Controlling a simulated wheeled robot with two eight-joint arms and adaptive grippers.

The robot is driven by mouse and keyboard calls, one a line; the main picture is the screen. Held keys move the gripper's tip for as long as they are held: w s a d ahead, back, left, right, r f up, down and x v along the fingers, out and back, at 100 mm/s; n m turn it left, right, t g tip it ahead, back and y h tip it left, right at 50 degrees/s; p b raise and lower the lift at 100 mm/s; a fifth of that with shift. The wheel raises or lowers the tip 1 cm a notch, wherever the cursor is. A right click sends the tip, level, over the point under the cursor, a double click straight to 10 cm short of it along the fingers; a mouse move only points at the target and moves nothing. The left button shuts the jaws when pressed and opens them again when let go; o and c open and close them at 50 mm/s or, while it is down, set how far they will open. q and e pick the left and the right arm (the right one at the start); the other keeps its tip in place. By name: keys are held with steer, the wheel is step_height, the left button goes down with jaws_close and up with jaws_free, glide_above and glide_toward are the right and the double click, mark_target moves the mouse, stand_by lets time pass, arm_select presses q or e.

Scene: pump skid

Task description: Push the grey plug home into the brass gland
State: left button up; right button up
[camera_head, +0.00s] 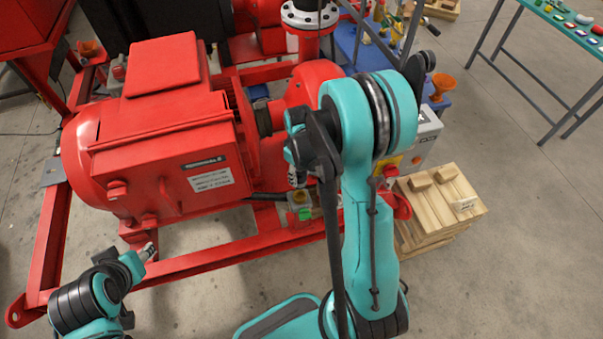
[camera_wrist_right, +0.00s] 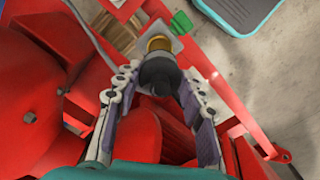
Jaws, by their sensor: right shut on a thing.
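The grey plug (camera_wrist_right: 158,76) shows dark in the right wrist view, between the two fingers of my right gripper (camera_wrist_right: 160,72), which is shut on it. The brass gland (camera_wrist_right: 159,43) is directly beyond the plug's front end and in line with it. The plug's front end seems to meet the gland, but I cannot tell how deep it sits. In the head view my right gripper (camera_head: 297,177) points down beside the red motor; the plug is not clear there. My left gripper (camera_head: 149,252) is at the lower left, away from the gland, and its jaws are too small to read.
The red motor (camera_head: 165,140) sits on a red frame (camera_head: 195,262) left of my right arm. A green part (camera_wrist_right: 181,22) is close beside the gland. A wooden pallet (camera_head: 440,205) stands to the right.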

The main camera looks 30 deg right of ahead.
step_height(320, 180, down, 5)
steer(key=b, duration=0.3)
steer(key=shift+b, duration=0.35)
stand_by(1.1)
steer(key=shift+f+b, duration=1.65)
steer(key=shift+b, duration=0.05)
stand_by(0.4)
steer(key=o, duration=1.4)
steer(key=shift+c, duration=0.2)
step_height(320, 180, up, 12)
